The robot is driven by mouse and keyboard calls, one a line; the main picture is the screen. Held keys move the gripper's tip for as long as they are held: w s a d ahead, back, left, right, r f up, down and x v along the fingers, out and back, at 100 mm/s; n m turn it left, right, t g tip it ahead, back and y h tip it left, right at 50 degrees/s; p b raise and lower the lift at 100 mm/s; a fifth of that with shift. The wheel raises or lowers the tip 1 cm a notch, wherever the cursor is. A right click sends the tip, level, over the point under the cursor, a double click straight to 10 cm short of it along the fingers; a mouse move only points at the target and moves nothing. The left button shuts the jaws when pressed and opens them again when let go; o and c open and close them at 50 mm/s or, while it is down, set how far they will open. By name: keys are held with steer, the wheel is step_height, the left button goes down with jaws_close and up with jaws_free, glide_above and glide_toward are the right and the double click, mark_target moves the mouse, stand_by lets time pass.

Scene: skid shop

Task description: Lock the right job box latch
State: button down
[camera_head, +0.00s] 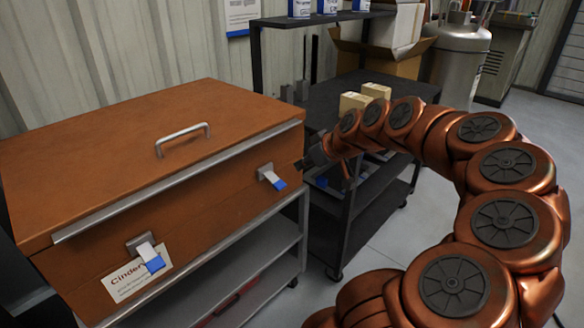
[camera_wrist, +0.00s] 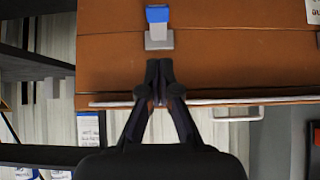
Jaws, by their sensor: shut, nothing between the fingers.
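The orange-brown job box (camera_head: 140,135) stands with its lid down. Its right latch (camera_head: 268,172) is on the front near the right end, a grey plate with a lever ending in a blue tip that slants down and outward. In the wrist view, which looks inverted, the right latch (camera_wrist: 159,40) lies just beyond my fingertips. My gripper (camera_wrist: 157,66) is shut and empty, in front of the lid edge; a gap or contact with the latch plate cannot be told. In the head view my gripper (camera_head: 318,153) is at the box's right end, partly hidden by my arm.
The left latch (camera_head: 140,246), with a similar blue-tipped lever, is beside a white label (camera_head: 127,281). The lid has a metal handle (camera_head: 183,138). A grey shelf stand (camera_head: 265,245) is under the box. A dark cart (camera_head: 350,205) stands close on the right, with open floor beyond.

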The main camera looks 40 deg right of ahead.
steer(key=s, duration=0.1)
steer(key=s+r, duration=0.1)
steer(key=s, duration=0.2)
steer(key=shift+s+d+r, duration=0.1)
steer(key=shift+d+r, duration=0.05)
steer(key=shift+r, duration=0.2)
steer(key=s+a+f+n+g+y, duration=0.1)
steer(key=a+f+g, duration=0.15)
steer(key=a, duration=0.95)
steer(key=a+f+n+g+y, duration=0.1)
steer(key=a+g+y, duration=0.15)
steer(key=a, duration=0.95)
steer(key=s+a+f+m+g+h, duration=0.1)
steer(key=s+a+f+g, duration=0.15)
steer(key=s, duration=0.45)
steer(key=s+a+f+m+g+h, duration=0.1)
steer(key=s+a+f+g+h, duration=0.1)
steer(key=s+a, duration=0.3)
steer(key=s+a+f+g+h, duration=0.1)
steer(key=s+a+f+g, duration=0.15)
steer(key=s, duration=0.55)
step_height(320, 180, up, 17)
steer(key=t+p, duration=0.1)
steer(key=p, duration=1.4)
steer(key=shift+w+m, duration=0.3)
steer(key=shift+a, duration=0.1)
